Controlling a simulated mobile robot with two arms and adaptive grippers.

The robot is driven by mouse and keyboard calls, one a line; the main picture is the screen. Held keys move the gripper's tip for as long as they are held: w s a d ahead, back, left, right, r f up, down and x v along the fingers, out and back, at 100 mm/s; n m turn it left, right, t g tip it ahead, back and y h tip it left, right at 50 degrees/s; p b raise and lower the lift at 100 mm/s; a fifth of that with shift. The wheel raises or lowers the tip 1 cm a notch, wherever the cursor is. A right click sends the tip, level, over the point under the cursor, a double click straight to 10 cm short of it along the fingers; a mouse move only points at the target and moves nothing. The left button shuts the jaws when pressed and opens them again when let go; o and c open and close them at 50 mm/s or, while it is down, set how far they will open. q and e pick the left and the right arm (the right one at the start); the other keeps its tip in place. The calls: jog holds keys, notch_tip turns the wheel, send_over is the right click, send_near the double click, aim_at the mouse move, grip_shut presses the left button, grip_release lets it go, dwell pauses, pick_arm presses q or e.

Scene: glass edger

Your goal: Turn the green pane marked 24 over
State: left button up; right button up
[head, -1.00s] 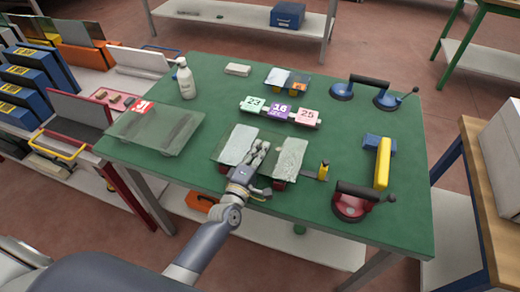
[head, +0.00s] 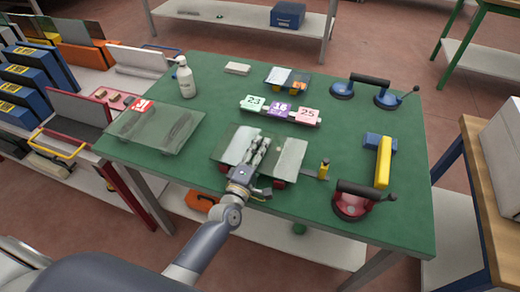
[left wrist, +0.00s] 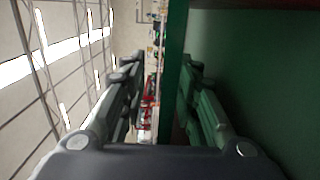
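A greenish glass pane (head: 291,155) lies at the front middle of the green table, with pale reflections on it and red supports (head: 278,183) at its near edge. I cannot read a 24 on it. My left gripper (head: 260,148) reaches over its near edge and covers its middle. In the left wrist view the two fingers of the left gripper (left wrist: 158,78) stand apart, with a bright green edge between them; the right-hand finger looks green-tinted. I cannot tell whether they touch the pane. My right gripper is not in view.
Another pane (head: 160,132) with a red label lies at left.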

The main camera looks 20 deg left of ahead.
pick_arm(q)
jog(key=shift+f, duration=0.2)
jog(key=shift+s, duration=0.5)
jog(key=s, duration=0.5)
jog(key=shift+s+a, duration=0.25)
jog(key=shift+s, duration=0.15)
jog(key=shift+s+a, duration=0.1)
jog(key=shift+s, duration=0.55)
jog(key=shift+r, duration=0.1)
